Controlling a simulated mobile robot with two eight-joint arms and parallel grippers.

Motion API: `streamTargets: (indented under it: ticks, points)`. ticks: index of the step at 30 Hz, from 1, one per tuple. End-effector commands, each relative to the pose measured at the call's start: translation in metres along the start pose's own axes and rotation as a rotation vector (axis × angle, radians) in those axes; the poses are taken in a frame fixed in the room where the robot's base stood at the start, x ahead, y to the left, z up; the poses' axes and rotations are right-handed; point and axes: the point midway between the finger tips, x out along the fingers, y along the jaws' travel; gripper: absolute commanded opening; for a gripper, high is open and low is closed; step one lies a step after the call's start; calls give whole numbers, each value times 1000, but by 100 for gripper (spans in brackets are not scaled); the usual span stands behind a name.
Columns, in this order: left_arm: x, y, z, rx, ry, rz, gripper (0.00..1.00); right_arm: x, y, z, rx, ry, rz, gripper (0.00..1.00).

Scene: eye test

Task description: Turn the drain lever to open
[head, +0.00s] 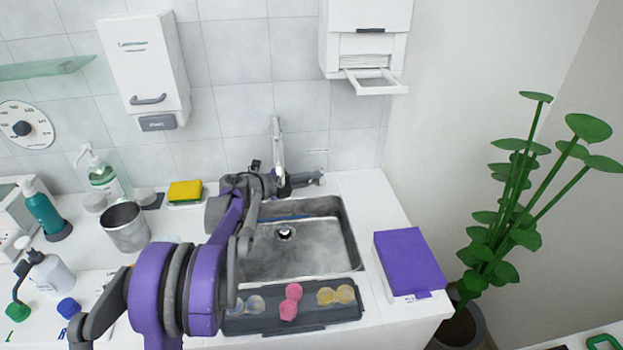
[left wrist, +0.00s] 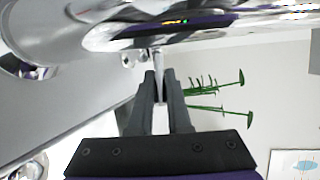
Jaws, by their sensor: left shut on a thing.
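My left gripper (head: 268,182) is at the back of the sink (head: 350,232), beside the base of the chrome tap (head: 278,150). In the left wrist view its two dark fingers (left wrist: 160,88) are closed around a thin pale metal piece, which looks like the drain lever (left wrist: 158,66). In the head view the gripper and arm hide the lever, so I cannot tell its setting there. The round drain (head: 284,234) shows in the sink floor. My right gripper is not in view.
A dark tray (head: 250,325) with coloured pieces lies before the sink, and a purple box (head: 410,262) stands to its right. A yellow sponge (head: 185,190), a metal cup (head: 125,228) and several bottles are on the left. A tall plant (head: 500,215) stands at the right.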

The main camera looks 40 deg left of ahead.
Motion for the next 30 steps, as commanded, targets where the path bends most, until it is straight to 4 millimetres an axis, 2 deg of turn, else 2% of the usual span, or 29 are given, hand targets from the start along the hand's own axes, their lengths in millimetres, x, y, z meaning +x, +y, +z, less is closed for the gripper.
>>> streamTargets:
  ticks: [5, 6, 11, 22, 26, 30]
  points:
    - [-1, -2, 2, -1, -7, -3, 0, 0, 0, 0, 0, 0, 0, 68]
    - [-1, -2, 2, -1, -7, -3, 18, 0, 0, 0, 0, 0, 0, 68]
    - [-1, -1, 2, -1, -4, -2, 46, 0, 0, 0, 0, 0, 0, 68]
    - [-6, 0, 1, 0, -3, 0, 46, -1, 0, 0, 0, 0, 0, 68]
    - [-25, -1, 1, 0, -6, 0, 46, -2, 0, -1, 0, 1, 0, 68]
    - [-54, -1, 1, 0, -6, 0, 46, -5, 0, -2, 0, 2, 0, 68]
